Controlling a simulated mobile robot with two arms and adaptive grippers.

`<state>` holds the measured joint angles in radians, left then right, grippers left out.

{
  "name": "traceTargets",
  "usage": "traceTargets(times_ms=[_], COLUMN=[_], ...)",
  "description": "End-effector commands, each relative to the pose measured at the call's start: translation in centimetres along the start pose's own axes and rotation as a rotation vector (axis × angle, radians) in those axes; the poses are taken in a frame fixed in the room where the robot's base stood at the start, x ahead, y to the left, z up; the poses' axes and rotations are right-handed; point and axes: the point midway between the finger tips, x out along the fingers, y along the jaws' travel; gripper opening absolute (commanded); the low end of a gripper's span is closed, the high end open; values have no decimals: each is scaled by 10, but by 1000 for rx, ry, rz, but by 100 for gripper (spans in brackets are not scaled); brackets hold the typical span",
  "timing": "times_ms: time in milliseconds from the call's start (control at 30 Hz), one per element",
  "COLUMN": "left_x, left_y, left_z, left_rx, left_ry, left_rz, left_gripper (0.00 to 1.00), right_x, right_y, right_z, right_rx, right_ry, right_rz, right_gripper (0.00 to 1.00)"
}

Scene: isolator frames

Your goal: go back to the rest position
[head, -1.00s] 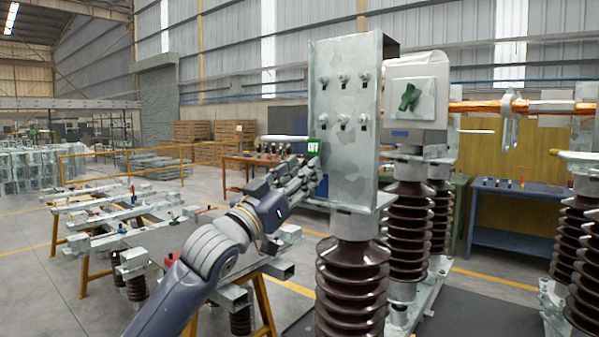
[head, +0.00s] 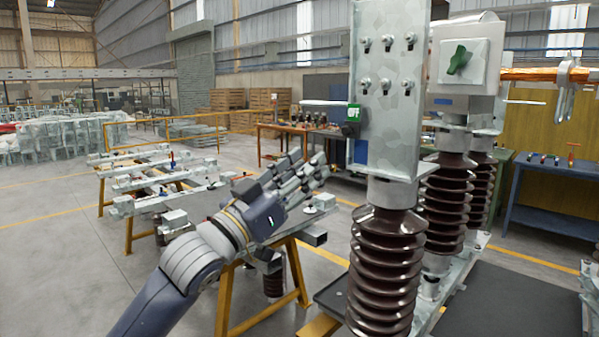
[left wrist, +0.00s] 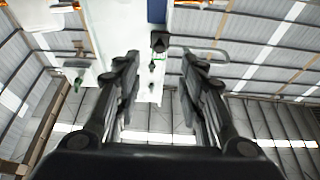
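My left gripper (head: 308,172) is in the head view, left of the galvanized plate and apart from it, above a metal work table. In the left wrist view its two fingers (left wrist: 160,85) stand wide apart with nothing between them. The galvanized plate (head: 392,110) carries several bolts and stands on a brown ribbed insulator (head: 385,265). A small green tag (head: 353,112) with white lettering sits at the plate's left edge, with a dark part below it. My right gripper is in neither view.
A grey box (head: 465,60) with a green handle stands behind the plate. A blue bench (head: 560,190) stands at the right.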

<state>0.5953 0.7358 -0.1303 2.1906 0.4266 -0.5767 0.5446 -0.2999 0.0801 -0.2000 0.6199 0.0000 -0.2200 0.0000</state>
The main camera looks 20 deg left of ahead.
Motion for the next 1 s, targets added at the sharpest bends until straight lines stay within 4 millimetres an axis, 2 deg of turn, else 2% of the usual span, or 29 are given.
traceTargets(times_ms=[200,633,733,767,867,967,1000], left_x=[-10,-10,-8,-7,-3,-3,-5], left_y=[0,0,-4,-8,-30,-60,-72], left_z=[0,0,7,13,50,112,141], left_rx=[1,1,-4,-7,-21,-39,-45], left_ry=[0,0,-11,-19,-72,-159,-199], left_rz=[1,0,-9,-17,-62,-129,-157], left_gripper=[37,37,37,37,37,37,37], right_x=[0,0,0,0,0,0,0], right_y=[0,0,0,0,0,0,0], right_z=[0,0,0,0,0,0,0], right_rx=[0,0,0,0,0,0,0], right_ry=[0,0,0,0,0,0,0], right_rz=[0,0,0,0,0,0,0], right_gripper=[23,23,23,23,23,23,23])
